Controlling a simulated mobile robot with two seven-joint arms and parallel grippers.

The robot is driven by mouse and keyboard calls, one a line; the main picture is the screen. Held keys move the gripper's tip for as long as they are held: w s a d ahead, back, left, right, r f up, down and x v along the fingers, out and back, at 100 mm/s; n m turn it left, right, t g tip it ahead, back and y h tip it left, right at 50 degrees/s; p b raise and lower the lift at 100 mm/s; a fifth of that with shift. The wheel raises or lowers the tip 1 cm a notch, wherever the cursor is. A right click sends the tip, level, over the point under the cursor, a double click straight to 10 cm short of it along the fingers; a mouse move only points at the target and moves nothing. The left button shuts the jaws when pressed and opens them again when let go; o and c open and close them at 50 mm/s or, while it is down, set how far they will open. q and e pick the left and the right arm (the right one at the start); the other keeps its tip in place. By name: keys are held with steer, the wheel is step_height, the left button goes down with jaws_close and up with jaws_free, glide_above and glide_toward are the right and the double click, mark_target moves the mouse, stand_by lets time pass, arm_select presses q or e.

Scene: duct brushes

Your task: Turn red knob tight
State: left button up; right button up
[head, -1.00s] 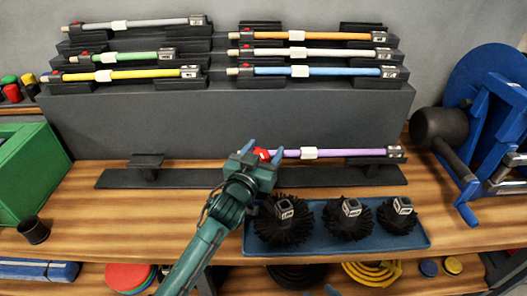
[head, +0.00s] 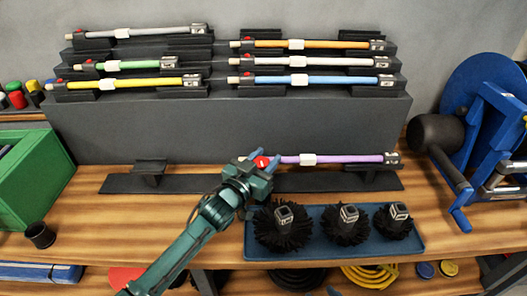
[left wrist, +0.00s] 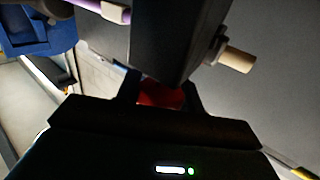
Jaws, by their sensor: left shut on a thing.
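The red knob (head: 262,161) is at the left end of the purple rod (head: 345,159), which lies level along the low black stand. My left gripper (head: 261,158) is at that end, with its blue fingertips on either side of the knob. In the left wrist view the red knob (left wrist: 160,93) shows between the two dark fingers, partly hidden by them and by a dark block above. The gripper is shut on the knob. The rod has a white collar (head: 308,160) and a grey square end fitting at its right. My right gripper is not in view.
A blue tray (head: 420,247) with black round brushes lies in front of the stand. A stepped dark rack (head: 240,125) behind holds several coloured rods. A green bin (head: 35,180) and black cup (head: 40,235) are at left, a blue reel (head: 490,120) at right.

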arm_select(q)
steer(key=shift+d+r+m+g+h+p, duration=0.1)
steer(key=shift+r+m+g+h+p, duration=0.05)
steer(key=shift+m+g+h, duration=0.3)
steer(key=shift+d+r+m+g+h+p, duration=0.15)
steer(key=shift+m+g+h, duration=0.15)
steer(key=shift+h, duration=0.25)
steer(key=shift+s+f+m+g+h, duration=0.2)
steer(key=shift+m+g+h, duration=0.25)
steer(key=shift+m+h, duration=0.15)
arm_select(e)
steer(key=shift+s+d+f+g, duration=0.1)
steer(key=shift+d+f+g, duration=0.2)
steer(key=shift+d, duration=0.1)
arm_select(q)
steer(key=o, duration=1)
steer(key=shift+c, duration=0.2)
steer(key=shift+f, duration=0.1)
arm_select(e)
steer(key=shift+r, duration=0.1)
arm_select(q)
steer(key=shift+a, duration=0.1)
